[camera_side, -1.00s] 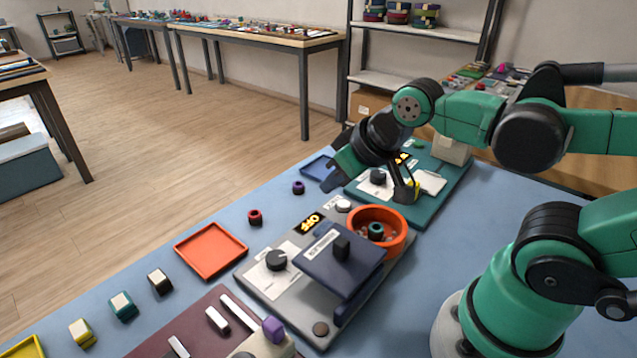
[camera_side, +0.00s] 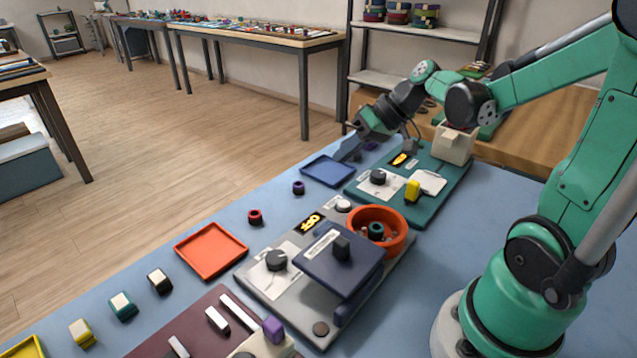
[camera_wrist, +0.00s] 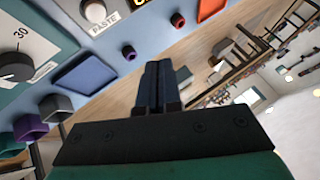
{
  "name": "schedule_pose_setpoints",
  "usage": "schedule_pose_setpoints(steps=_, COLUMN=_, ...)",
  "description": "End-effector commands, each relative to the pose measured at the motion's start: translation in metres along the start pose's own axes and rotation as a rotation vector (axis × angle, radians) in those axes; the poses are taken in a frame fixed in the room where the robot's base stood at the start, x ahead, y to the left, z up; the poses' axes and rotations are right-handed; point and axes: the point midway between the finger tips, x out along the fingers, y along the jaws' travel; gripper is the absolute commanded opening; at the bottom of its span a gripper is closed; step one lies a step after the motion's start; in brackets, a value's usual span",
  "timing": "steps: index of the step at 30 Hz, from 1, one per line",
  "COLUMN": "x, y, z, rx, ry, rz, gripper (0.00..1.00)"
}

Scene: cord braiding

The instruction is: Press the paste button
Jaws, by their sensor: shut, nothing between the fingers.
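The paste button (camera_wrist: 95,11) is a round pale cap above the label PASTE at the top of the wrist view. In the side view a small white button (camera_side: 343,205) sits on the grey machine (camera_side: 262,293), between the lit OFF display (camera_side: 312,222) and the orange bowl (camera_side: 393,243). My gripper (camera_side: 346,152) is shut and empty, above the far end of the blue table near the blue tray (camera_side: 328,170). It is well behind the white button and apart from it. The closed fingers also show in the wrist view (camera_wrist: 157,88).
A teal board (camera_side: 432,197) with a dial and a yellow block (camera_side: 412,190) lies beside the grey machine. A navy block (camera_side: 340,262) rises on that machine. Purple (camera_side: 298,188) and red (camera_side: 255,217) rings and an orange tray (camera_side: 211,250) lie along the table's left side.

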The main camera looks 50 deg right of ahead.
Motion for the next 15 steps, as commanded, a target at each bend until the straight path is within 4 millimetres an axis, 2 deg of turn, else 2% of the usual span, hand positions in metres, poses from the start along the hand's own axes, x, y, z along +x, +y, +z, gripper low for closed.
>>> schedule_pose_setpoints(steps=4, x=-0.004, y=0.014, z=-0.006, rx=0.008, ry=0.037, rz=-0.052, gripper=0.0)
schedule_pose_setpoints(steps=15, x=-0.005, y=0.017, z=-0.007, rx=0.005, ry=0.048, rz=-0.068, gripper=0.0)
